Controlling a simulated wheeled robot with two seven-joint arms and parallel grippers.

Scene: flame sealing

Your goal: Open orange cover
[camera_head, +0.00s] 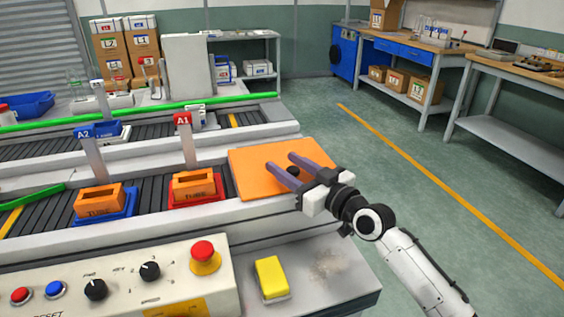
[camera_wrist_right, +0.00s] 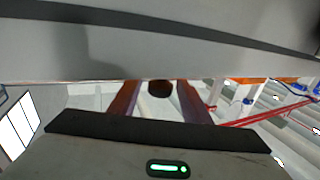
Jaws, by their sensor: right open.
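The orange cover (camera_head: 248,185) is a flat panel at the right end of the conveyor in the head view, and it looks closed. A dark round spot, maybe a knob or hole, shows on it between my fingers. My right gripper (camera_head: 282,162) is open, with its two purple-brown fingers reaching over the cover from the right. I cannot tell whether they touch it. In the right wrist view the spread fingers (camera_wrist_right: 158,98) have a dark round thing (camera_wrist_right: 160,88) between them. My left gripper is out of view.
Orange tube boxes sit on a blue tray (camera_head: 107,221) and a red tray (camera_head: 196,203) on the conveyor, under signs A2 and A1. A control panel (camera_head: 120,285) with a red button and a yellow block (camera_head: 271,278) are at the front. The floor at right is clear.

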